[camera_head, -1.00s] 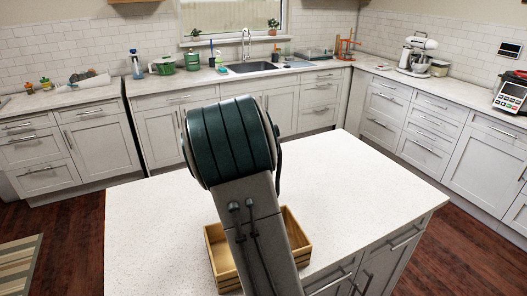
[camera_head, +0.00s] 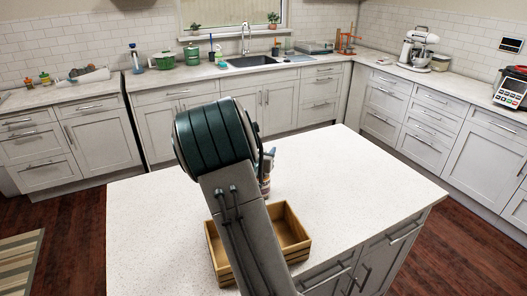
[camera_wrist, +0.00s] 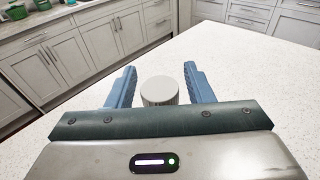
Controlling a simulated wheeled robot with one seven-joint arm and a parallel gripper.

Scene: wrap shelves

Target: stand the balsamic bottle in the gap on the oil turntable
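My gripper (camera_wrist: 160,78) is open in the wrist view, with its two blue fingers apart. A pale, ribbed round top (camera_wrist: 160,92) shows between the fingers, with a gap on either side. In the head view, a narrow item with reddish and white parts (camera_head: 266,187) stands on the island just right of my arm, mostly hidden by it. I cannot tell whether this is the balsamic bottle. My fingers are mostly hidden there behind my arm. No oil turntable or gap on it shows in either view.
A wooden crate (camera_head: 297,252) sits on the white island (camera_head: 370,185), partly behind my arm; the inside that shows looks empty. The island's right side is clear. Counters behind hold green pots (camera_head: 192,55), a sink (camera_head: 252,62) and a stand mixer (camera_head: 416,48).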

